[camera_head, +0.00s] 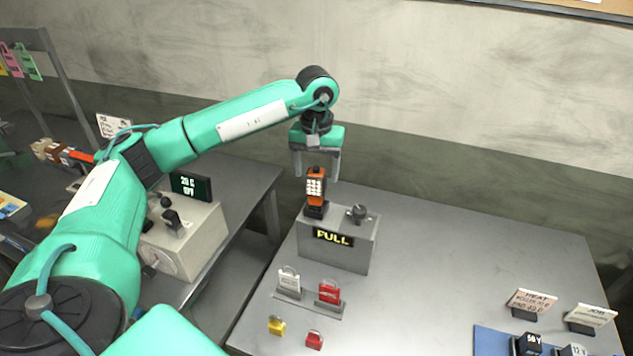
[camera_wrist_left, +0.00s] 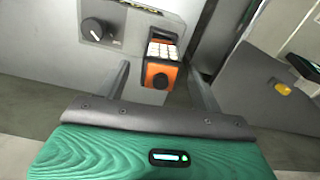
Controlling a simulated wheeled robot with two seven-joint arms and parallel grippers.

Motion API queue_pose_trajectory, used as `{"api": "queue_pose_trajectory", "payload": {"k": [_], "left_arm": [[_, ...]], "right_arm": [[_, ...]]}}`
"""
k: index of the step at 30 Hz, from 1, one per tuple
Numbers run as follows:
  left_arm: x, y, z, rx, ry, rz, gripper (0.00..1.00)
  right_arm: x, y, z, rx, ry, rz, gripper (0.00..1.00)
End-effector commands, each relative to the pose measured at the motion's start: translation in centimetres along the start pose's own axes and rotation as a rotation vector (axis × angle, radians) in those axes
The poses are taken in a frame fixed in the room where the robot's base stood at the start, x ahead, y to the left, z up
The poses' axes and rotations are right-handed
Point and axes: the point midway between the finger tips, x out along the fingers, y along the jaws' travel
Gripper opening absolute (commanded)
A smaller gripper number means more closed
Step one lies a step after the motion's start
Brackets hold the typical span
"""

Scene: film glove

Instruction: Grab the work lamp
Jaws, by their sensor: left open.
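The work lamp (camera_head: 316,188) is orange and black with a panel of white cells. It stands upright on top of a grey box with a lit "FULL" display (camera_head: 333,237). My left gripper (camera_head: 317,178) is open and points down over the lamp, its fingers on either side of the lamp's upper part. In the left wrist view the lamp (camera_wrist_left: 162,62) shows between the two spread fingers (camera_wrist_left: 160,85), with visible gaps on both sides. Its base is partly hidden there. My right gripper is not in view.
A dark knob (camera_head: 358,212) sits on the box beside the lamp. The table's middle right is clear.

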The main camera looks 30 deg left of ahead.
Motion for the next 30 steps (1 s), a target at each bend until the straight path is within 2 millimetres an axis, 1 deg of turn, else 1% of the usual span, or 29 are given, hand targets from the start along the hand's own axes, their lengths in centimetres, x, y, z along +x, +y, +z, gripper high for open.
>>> {"api": "queue_pose_trajectory", "payload": {"k": [1, 5, 12, 14, 18, 20, 21, 30], "left_arm": [[0.5, -0.1, 0.1, -0.001, -0.004, -0.003, 0.67], [1.7, -0.1, 0.1, 0.000, -0.003, -0.002, 0.67], [2.0, 0.0, 0.0, 0.000, 0.000, -0.001, 0.67], [1.9, 0.0, 0.0, 0.000, -0.001, -0.001, 0.57], [1.9, 0.0, 0.0, 0.000, -0.001, -0.001, 0.30], [1.9, 0.0, 0.0, 0.000, -0.001, 0.000, 0.18], [1.9, 0.0, 0.0, 0.000, 0.000, 0.000, 0.14], [1.7, 0.0, 0.0, 0.000, 0.000, 0.000, 0.14]], "right_arm": [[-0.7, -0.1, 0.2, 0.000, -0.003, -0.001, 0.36], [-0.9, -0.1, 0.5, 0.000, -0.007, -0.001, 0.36], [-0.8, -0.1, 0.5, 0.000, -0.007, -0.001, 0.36], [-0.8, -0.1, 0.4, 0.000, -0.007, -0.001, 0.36], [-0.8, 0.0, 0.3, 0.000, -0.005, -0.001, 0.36], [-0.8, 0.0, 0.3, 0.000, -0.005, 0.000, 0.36], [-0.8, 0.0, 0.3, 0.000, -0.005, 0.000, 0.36], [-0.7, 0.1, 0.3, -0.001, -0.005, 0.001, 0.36]]}}
